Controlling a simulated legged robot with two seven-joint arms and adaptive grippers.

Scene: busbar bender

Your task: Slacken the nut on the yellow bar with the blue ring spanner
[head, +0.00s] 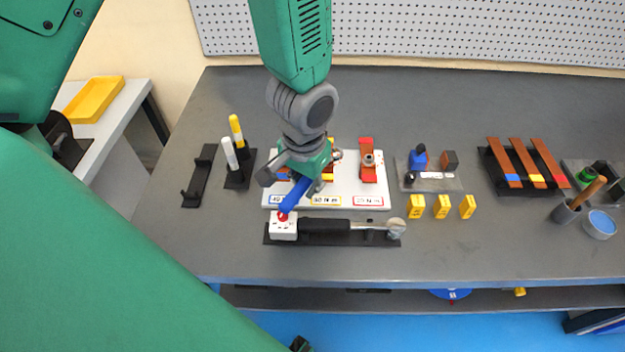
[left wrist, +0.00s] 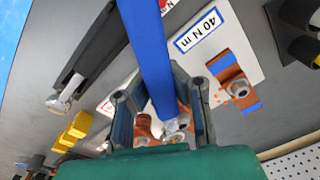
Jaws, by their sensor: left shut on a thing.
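My left gripper (head: 297,180) is shut on the blue ring spanner (head: 292,198) over the white board (head: 377,187). The spanner's blue shaft (left wrist: 150,50) runs between the fingers in the left wrist view. Its far end meets a silver nut (left wrist: 174,127) there, but I cannot tell if the ring is around it. The yellow bar (head: 331,142) is mostly hidden behind the gripper, with its yellow end showing. The bar with blue ends (left wrist: 235,88) and its nut lie beside the 40 N m label (left wrist: 200,30). The red-ended bar (head: 367,165) stands right of the gripper. My right gripper is out of view.
A torque wrench (head: 335,226) lies on a black holder in front of the board, by a white box (head: 283,228). White and yellow upright handles (head: 236,130) stand left. Several yellow blocks (head: 441,206) and a grey tray (head: 430,180) lie right. The table's front strip is clear.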

